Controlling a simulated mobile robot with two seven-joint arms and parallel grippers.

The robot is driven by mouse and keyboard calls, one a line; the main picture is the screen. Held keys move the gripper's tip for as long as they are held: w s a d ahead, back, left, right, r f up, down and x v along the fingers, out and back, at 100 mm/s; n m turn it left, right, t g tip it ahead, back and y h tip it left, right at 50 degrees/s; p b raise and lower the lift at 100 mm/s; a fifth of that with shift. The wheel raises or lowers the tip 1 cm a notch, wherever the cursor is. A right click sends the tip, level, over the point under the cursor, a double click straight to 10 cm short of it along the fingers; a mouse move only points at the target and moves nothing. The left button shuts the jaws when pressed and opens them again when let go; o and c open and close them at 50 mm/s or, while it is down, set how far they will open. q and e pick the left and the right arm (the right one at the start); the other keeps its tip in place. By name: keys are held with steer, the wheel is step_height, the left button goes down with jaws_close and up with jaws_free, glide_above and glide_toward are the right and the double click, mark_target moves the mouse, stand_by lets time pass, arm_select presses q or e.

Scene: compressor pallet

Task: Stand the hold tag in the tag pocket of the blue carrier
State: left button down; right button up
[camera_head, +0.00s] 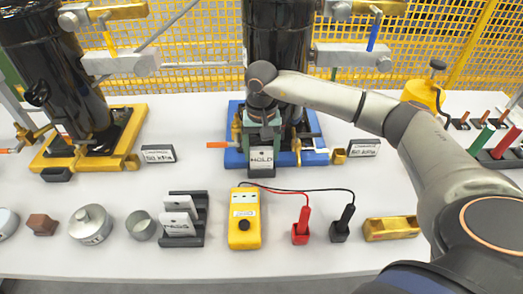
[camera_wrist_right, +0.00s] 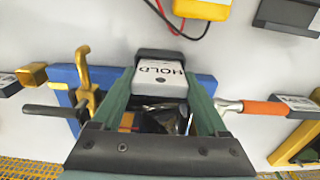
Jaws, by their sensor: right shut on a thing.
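The white hold tag (camera_head: 262,158), printed HOLD, is upright at the front of the blue carrier (camera_head: 235,155). My right gripper (camera_head: 262,142) is above it, shut on the tag. In the right wrist view the tag (camera_wrist_right: 160,82) lies between the green fingers of the right gripper (camera_wrist_right: 160,100). The dark tag pocket (camera_wrist_right: 165,54) is at the tag's lower edge; it also shows in the head view (camera_head: 262,173). I cannot tell how deep the tag sits in it. My left gripper is not in view.
A black compressor (camera_head: 272,45) stands on the blue carrier, right behind my gripper. A yellow carrier (camera_head: 125,150) holds another compressor at left. A rack of tags (camera_head: 188,240), a yellow meter (camera_head: 244,225) and red (camera_head: 301,225) and black (camera_head: 343,222) probes stand in front.

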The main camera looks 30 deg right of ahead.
steer(key=shift+f+b, duration=0.5)
steer(key=shift+f, duration=0.15)
steer(key=o, duration=1.2)
steer(key=shift+c, duration=0.8)
steer(key=shift+r, duration=0.2)
steer(key=shift+r+p, duration=2.45)
steer(key=shift+r, duration=0.95)
